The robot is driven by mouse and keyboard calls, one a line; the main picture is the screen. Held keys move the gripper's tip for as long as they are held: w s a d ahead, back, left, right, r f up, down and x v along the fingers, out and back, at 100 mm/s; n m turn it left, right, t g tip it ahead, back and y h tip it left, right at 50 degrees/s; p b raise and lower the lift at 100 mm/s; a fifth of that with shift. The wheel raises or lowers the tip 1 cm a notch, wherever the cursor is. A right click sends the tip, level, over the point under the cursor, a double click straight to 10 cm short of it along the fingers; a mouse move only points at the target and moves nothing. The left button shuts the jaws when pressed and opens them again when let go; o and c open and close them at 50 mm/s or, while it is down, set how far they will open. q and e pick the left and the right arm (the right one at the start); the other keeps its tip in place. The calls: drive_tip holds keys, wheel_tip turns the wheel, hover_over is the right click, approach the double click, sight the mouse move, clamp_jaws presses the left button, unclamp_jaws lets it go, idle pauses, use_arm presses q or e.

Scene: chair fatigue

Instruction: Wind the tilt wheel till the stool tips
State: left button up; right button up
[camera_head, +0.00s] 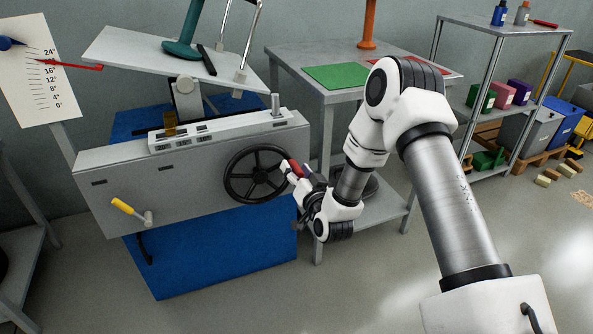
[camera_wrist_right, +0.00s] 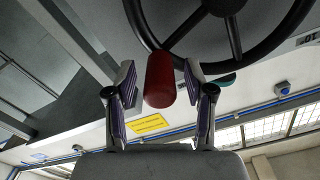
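The black tilt wheel (camera_head: 254,174) is on the front of a grey bench machine (camera_head: 200,165); its spokes and rim also show in the right wrist view (camera_wrist_right: 225,8). A red handle (camera_wrist_right: 160,80) stands out from its rim, at the wheel's right side in the head view (camera_head: 293,168). My right gripper (camera_wrist_right: 160,85) is open, its fingers on either side of the handle with small gaps. A teal stool base (camera_head: 182,48) stands on a tilted white plate (camera_head: 130,48); its top is cut off. My left gripper is out of view.
A degree chart (camera_head: 38,75) with a red pointer (camera_head: 75,65), near the upper marks, stands at left. A yellow-handled crank (camera_head: 130,211) sticks out of the machine's front. A grey table (camera_head: 300,58) with a green mat (camera_head: 338,76) stands behind my right arm.

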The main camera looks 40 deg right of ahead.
drive_tip(key=v, duration=1.2)
